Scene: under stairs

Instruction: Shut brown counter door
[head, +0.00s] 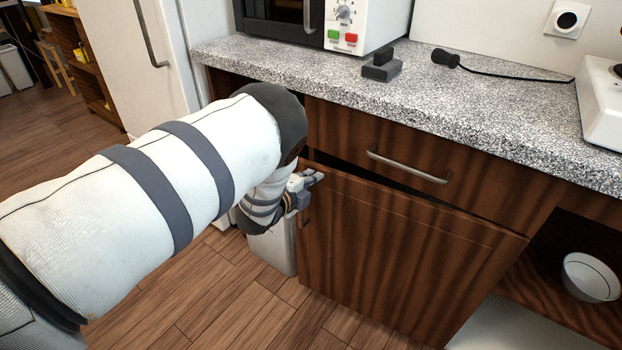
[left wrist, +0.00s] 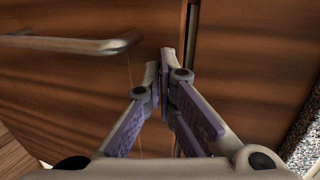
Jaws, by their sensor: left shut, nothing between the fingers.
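The brown counter door (head: 400,255) is below a drawer in the counter. It stands slightly ajar, with a dark gap along its top edge. My left gripper (head: 313,178) is at the door's upper left corner, close to its front face. In the left wrist view the left gripper (left wrist: 160,75) is shut and empty, its fingertips near the seam beside the door panel. A metal handle (left wrist: 85,43) shows there to the left of the fingers. Whether the fingertips touch the door I cannot tell. My right gripper is not in view.
The speckled countertop (head: 470,95) above holds a microwave (head: 345,25) and a dark block (head: 382,68). The drawer (head: 345,135) above the door has a metal handle (head: 408,167). A light bin (head: 273,250) stands behind my arm. An open shelf with a white bowl (head: 590,277) is at right.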

